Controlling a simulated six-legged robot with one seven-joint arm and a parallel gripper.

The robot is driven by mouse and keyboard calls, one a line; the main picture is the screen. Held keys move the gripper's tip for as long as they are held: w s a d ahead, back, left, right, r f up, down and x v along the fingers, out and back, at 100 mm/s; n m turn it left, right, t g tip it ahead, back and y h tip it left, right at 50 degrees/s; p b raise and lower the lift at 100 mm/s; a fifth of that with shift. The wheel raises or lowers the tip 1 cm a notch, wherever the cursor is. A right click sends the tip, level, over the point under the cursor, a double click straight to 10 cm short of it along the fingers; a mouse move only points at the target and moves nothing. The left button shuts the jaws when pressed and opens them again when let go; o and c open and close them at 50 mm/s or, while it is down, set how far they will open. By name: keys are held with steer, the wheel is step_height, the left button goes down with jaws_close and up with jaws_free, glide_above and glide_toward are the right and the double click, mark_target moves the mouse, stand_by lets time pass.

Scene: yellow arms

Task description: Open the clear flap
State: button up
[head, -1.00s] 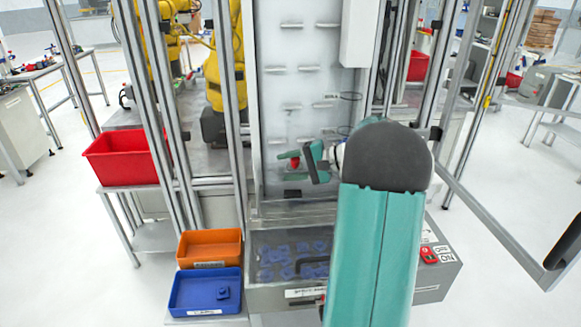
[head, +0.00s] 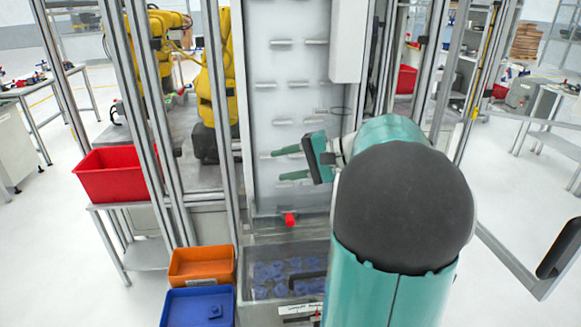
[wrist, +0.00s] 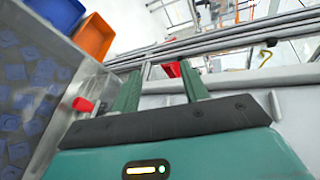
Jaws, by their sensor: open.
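The clear flap (head: 262,250) appears to be the see-through cover over a bin of blue parts, low in front of the pale panel. A dark handle (head: 308,277) shows near its front. The see-through surface and blue parts also show at the left in the wrist view (wrist: 38,88). My gripper (head: 279,164) is open, its two green fingers apart and empty, above the flap before the panel. The fingers also show in the wrist view (wrist: 160,72). A small red piece (head: 290,219) is below and apart from the fingers; whether it is attached or loose is unclear. My arm hides the bin's right side.
An orange tray (head: 201,265) and a blue tray (head: 198,308) stand left of the bin. A red bin (head: 118,177) is farther left. Metal posts flank the panel (head: 290,70). A framed door with a dark handle (head: 560,247) stands open at right.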

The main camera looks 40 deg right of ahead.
steer(key=s+a, duration=0.1)
steer(key=s+a+r, duration=0.1)
steer(key=s, duration=0.1)
steer(key=s+a+r, duration=0.1)
steer(key=shift+s+r, duration=0.15)
steer(key=shift+s, duration=0.1)
stand_by(0.3)
steer(key=s+a+f+n+g+h, duration=0.2)
steer(key=s+a+f+n+h, duration=0.1)
steer(key=a, duration=0.5)
steer(key=s+a+f+n+g+h, duration=0.2)
steer(key=s+a+f+n, duration=0.1)
steer(key=a, duration=0.5)
steer(key=s+a+f+n+g+h, duration=0.1)
steer(key=s+a+f+n+h, duration=0.2)
steer(key=a+n, duration=0.3)
steer(key=s+a+f, duration=0.1)
steer(key=a, duration=0.2)
steer(key=shift+s+g+h, duration=0.3)
steer(key=shift+s+g, duration=0.05)
steer(key=shift+g, duration=0.05)
steer(key=shift+a+f, duration=0.1)
